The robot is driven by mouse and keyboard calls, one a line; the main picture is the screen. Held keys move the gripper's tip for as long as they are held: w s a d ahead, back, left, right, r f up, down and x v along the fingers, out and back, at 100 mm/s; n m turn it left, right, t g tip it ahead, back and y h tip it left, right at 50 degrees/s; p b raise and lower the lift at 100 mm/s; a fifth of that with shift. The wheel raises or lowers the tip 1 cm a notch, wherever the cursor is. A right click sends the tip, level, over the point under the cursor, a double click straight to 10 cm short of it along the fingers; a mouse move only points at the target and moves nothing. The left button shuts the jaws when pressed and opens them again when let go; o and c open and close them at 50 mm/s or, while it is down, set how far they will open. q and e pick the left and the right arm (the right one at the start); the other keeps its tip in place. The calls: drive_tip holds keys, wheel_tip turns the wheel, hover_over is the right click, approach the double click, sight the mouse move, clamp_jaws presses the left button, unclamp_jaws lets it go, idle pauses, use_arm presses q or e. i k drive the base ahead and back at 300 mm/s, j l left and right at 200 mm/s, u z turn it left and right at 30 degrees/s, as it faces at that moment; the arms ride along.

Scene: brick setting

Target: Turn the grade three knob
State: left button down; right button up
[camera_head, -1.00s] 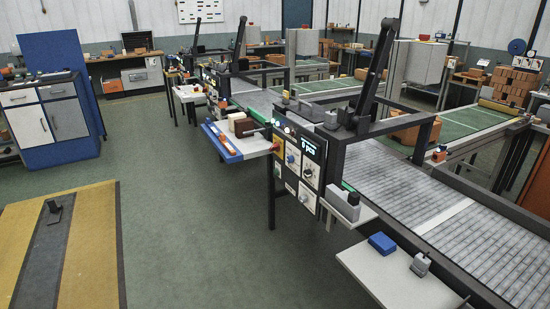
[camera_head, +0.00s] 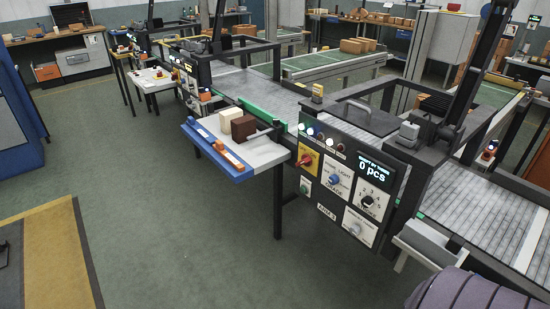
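The control panel (camera_head: 342,188) on the front of the near conveyor station faces me. It carries a black knob (camera_head: 367,201) with a white pointer on a white numbered plate, below a lit display (camera_head: 375,170) reading "0 pcs". To its left are a blue knob (camera_head: 334,179) on a white plate and a red knob on a yellow plate (camera_head: 305,161). The small lettering is too blurred to tell which knob is grade three. Neither of my grippers shows.
A side shelf (camera_head: 262,152) with a blue front edge, a cream block (camera_head: 230,119) and a brown block (camera_head: 243,128) juts out left of the panel. A ribbed purple-grey shape fills the lower right corner; I cannot tell what it is. The green floor (camera_head: 180,240) before the panel is clear.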

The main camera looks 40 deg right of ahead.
sight(332, 180)
drive_tip(key=i+z, duration=0.2)
drive_tip(key=i, duration=0.2)
drive_tip(key=i+j+z, duration=0.2)
drive_tip(key=i, duration=0.15)
drive_tip(key=i+j+z, duration=0.25)
drive_tip(key=i, duration=0.15)
drive_tip(key=l, duration=0.1)
